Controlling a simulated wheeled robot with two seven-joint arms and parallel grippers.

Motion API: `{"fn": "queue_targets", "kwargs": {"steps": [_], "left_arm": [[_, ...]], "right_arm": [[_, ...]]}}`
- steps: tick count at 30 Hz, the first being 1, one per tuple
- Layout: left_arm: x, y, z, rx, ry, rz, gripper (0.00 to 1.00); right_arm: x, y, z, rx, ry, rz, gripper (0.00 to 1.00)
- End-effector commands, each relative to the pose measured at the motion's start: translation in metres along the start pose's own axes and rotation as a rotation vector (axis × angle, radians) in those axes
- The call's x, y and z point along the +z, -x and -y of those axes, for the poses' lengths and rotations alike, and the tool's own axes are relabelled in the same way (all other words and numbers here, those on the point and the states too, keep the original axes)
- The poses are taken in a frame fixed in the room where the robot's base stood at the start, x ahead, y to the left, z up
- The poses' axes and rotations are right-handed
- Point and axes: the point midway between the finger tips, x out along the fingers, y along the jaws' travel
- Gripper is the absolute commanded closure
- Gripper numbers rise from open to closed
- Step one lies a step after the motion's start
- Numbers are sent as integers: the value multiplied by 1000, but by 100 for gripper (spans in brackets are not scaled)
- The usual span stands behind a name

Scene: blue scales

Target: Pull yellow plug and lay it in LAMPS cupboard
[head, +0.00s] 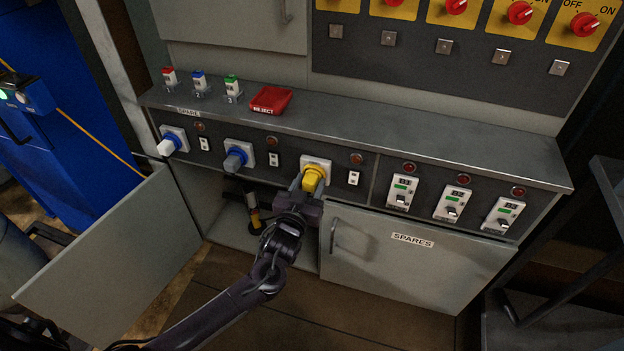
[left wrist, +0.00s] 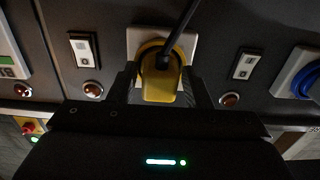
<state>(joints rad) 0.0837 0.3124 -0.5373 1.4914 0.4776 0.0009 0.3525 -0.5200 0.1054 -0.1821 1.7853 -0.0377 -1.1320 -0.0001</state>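The yellow plug (head: 313,177) sits in the third socket of the panel, below the grey shelf. In the left wrist view the yellow plug (left wrist: 160,90) has a dark cable running upward from it. My left gripper (head: 309,187) is at the plug, with one finger on each side. In the left wrist view the gripper (left wrist: 160,88) seems to leave narrow gaps beside the plug body, so it looks open around it. An open cupboard (head: 228,225) lies below the sockets, partly hidden by my left arm. No LAMPS label is readable. My right gripper is not in view.
The open cupboard's door (head: 120,255) swings out at the left. A dark and yellow object (head: 252,214) stands inside. The SPARES door (head: 415,262) is shut at the right. White (head: 170,144) and blue-grey (head: 236,157) plugs sit left of the yellow one. A red REJECT tray (head: 270,99) lies on the shelf.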

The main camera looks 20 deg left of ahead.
Motion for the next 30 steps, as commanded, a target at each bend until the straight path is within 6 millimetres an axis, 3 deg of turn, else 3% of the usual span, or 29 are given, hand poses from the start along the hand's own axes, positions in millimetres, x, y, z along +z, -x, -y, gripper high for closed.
{"fn": "queue_targets", "kwargs": {"steps": [1, 10, 30], "left_arm": [[0, 0, 0, 0, 0, 0, 62], [0, 0, 0, 0, 0, -1, 100], [-2, 21, 0, 0, 0, 0, 100]], "right_arm": [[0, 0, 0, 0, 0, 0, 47], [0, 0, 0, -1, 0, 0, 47], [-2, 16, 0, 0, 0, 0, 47]]}}
